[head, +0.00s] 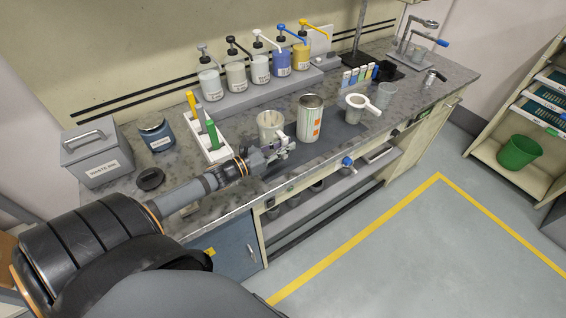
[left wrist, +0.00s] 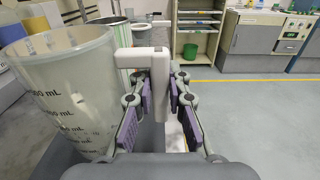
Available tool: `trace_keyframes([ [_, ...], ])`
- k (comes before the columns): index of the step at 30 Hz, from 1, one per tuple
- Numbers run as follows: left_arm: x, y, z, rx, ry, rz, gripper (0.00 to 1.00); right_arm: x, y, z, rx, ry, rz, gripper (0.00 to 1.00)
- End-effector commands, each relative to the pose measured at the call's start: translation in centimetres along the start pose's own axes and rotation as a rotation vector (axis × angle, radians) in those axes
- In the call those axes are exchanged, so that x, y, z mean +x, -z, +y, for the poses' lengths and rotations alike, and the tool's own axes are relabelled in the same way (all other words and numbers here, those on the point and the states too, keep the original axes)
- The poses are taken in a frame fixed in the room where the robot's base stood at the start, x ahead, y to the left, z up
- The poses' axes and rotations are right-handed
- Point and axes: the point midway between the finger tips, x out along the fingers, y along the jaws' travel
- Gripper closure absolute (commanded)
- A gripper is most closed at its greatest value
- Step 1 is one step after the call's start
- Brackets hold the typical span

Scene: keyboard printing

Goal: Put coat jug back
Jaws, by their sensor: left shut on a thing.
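The jug (head: 271,125) is a translucent pale cup with mL marks. It appears upright at the middle of the bench and large at the left of the left wrist view (left wrist: 68,95). My left gripper (head: 279,152) is at its near right side. In the left wrist view, its purple-padded fingers (left wrist: 158,103) are shut on the jug's white handle (left wrist: 158,80). I cannot tell whether the jug's base touches the bench. The gripper hides its lower part in the head view. My right gripper is not in view.
A white-and-orange can (head: 310,120) stands close right of the jug. A white tray (head: 217,155) with markers is at left. Several pump bottles (head: 236,73) line the back shelf. The dark mat (head: 343,136) has free room.

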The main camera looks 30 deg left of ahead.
Motion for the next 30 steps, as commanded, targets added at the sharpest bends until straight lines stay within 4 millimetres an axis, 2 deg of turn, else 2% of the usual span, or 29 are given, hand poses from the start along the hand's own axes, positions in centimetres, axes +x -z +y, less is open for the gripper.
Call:
trace_keyframes([
  [1,0.3,0.8,0.4,0.002,0.0,-0.003,1.0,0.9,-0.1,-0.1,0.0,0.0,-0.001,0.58],
  [7,0.5,0.9,0.8,0.001,0.001,-0.003,1.0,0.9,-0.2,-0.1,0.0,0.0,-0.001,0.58],
  [10,0.9,2.5,1.6,0.001,0.0,-0.004,1.0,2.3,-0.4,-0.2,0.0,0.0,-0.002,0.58],
  [15,0.8,4.5,1.5,-0.002,-0.001,-0.003,1.0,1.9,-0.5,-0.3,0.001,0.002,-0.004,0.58],
  [26,0.8,5.2,1.4,0.001,0.001,-0.002,1.0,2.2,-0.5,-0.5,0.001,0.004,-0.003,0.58],
  [27,0.8,5.3,1.4,-0.001,0.0,0.0,0.83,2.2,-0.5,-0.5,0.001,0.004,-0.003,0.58],
  [30,0.8,5.2,1.4,-0.001,0.0,0.0,0.7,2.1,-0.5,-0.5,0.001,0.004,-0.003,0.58],
])
